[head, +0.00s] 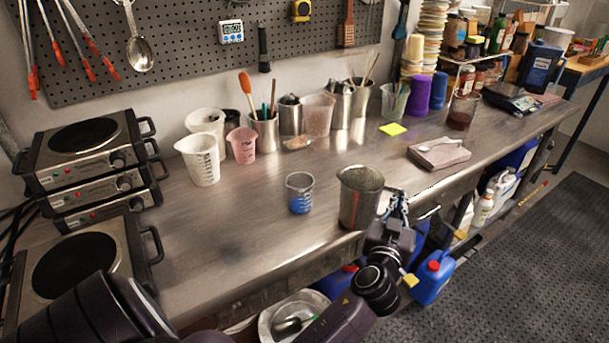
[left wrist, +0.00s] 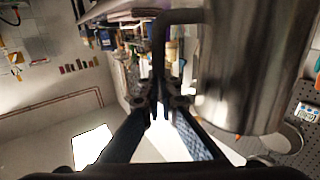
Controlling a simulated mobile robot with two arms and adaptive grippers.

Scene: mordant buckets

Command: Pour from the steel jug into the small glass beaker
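The steel jug (head: 359,205) stands upright near the front edge of the bench in the head view. It fills the upper right of the left wrist view (left wrist: 245,70). My left gripper (head: 398,207) is to the right of the jug, at its handle. In the left wrist view its fingers (left wrist: 162,103) are closed around the handle bar (left wrist: 158,55). I cannot tell what is in the jug. The small glass beaker (head: 299,193), with blue in its lower part, stands upright on the bench left of the jug, apart from it. My right gripper is not in view.
Plastic measuring jugs (head: 199,160) and steel cups with tools stand behind, along the wall. Hot plates (head: 80,255) are on the left. A folded cloth (head: 439,153) lies right of the jug. The bench (head: 220,235) is clear left of the beaker.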

